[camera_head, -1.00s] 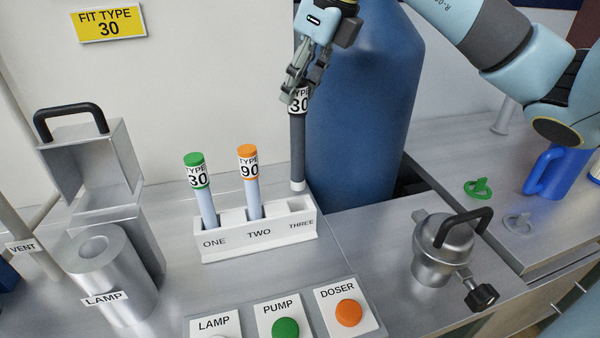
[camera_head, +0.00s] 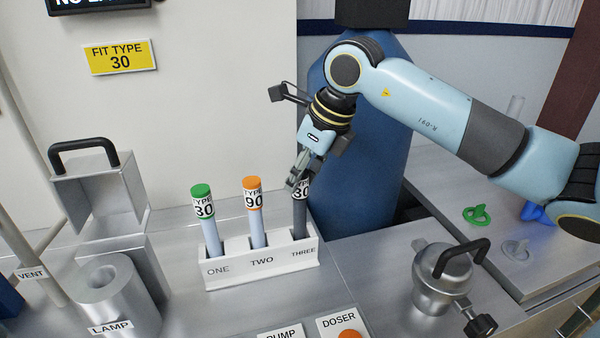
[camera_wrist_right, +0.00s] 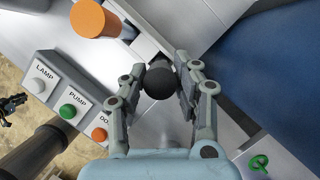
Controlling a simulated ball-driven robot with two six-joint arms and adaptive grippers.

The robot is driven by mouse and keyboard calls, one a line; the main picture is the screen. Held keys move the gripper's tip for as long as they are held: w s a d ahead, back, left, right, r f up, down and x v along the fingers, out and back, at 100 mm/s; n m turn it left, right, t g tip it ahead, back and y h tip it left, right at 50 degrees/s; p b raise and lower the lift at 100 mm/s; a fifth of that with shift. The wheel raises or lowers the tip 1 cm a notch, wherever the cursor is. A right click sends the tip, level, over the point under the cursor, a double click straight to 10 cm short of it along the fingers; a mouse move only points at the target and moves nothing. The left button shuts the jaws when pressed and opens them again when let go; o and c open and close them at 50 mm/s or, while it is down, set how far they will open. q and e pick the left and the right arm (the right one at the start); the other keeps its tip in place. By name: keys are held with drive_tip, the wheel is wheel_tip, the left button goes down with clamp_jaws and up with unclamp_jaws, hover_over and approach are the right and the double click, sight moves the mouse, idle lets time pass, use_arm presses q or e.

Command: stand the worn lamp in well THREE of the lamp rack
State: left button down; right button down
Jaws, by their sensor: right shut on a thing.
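The worn lamp (camera_head: 300,215) is a dark grey tube with a "TYPE 30" label. It stands upright in well THREE of the white lamp rack (camera_head: 262,273). My right gripper (camera_head: 298,184) is shut on its top end. In the right wrist view the dark round cap of the lamp (camera_wrist_right: 159,82) sits between the two fingers of the gripper (camera_wrist_right: 163,85). The lamp's lower end is hidden inside the rack.
A green-capped type 30 lamp (camera_head: 208,222) stands in well ONE and an orange-capped type 90 lamp (camera_head: 254,213) in well TWO. A metal LAMP cylinder (camera_head: 118,295) stands at left; a lidded metal pot (camera_head: 440,285) stands at right.

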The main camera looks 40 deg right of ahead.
drive_tip(key=shift+f, duration=0.15)
drive_tip(key=c, duration=1)
unclamp_jaws()
drive_tip(key=shift+r, duration=0.35)
drive_tip(key=shift+v, duration=5.85)
drive_tip(key=shift+s, duration=0.1)
drive_tip(key=shift+f, duration=0.1)
